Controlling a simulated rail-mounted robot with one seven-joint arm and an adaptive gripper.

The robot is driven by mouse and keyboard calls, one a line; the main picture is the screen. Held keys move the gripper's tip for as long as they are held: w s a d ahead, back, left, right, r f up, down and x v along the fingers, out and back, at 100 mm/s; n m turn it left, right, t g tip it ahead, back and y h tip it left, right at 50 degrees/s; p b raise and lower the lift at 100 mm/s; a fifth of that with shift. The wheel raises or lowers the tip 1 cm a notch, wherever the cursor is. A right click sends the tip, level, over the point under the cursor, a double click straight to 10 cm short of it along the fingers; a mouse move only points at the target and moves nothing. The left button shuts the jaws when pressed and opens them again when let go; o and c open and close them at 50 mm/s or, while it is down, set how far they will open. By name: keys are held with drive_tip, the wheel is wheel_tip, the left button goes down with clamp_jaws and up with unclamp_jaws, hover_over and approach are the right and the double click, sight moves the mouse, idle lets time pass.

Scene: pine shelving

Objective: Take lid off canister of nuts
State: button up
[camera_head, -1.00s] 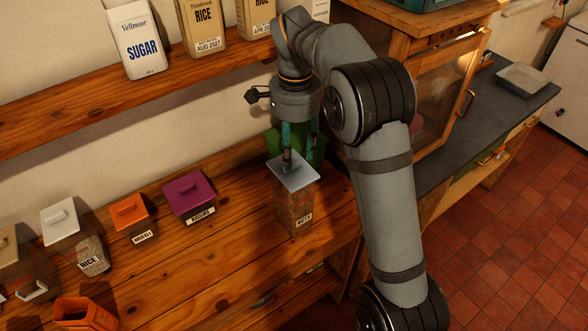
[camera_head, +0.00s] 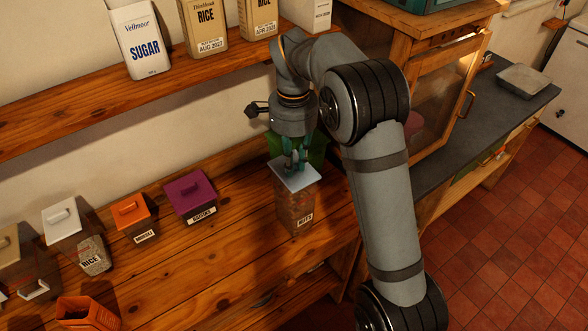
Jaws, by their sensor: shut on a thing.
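The canister of nuts (camera_head: 296,207) stands upright on the wooden counter, with a "NUTS" label on its front and brown contents showing through its clear walls. Its pale grey-white square lid (camera_head: 308,177) sits on top. My gripper (camera_head: 296,168) points down from above the lid, its teal fingers close together at the middle of the lid. It is shut on the lid's handle, which the fingers hide. I see no clear gap between the lid and the canister.
Canisters with a purple lid (camera_head: 190,190), an orange lid (camera_head: 131,206) and a white lid (camera_head: 61,214) stand to the left. An open orange container (camera_head: 87,313) is at the front left. A green object (camera_head: 314,150) stands right behind the nuts. A shelf (camera_head: 120,98) with packages runs above.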

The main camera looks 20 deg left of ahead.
clamp_jaws()
